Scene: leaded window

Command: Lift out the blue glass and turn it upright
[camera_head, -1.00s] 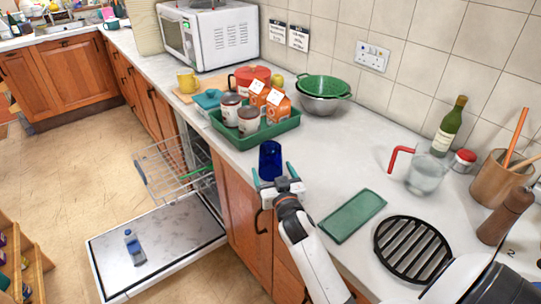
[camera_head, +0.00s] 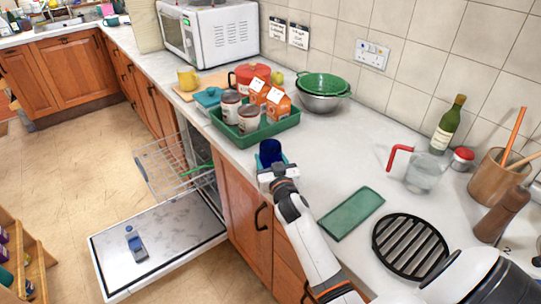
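The blue glass (camera_head: 270,150) is on the counter's front edge, in front of the green tray. Its lower part is hidden behind my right gripper (camera_head: 272,162). That gripper's teal fingertips are on either side of the glass, close to its wall. I cannot tell whether they press on it. The glass looks about upright in outline, but I cannot tell which end is its mouth. My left gripper is not in view.
The dishwasher door (camera_head: 160,245) is open with a blue bottle (camera_head: 136,244) on it, and its wire rack (camera_head: 175,165) is pulled out. A green tray (camera_head: 262,134) holds cans and cartons. A green cloth (camera_head: 352,213), black trivet (camera_head: 410,248) and glass jug (camera_head: 422,172) are to the right.

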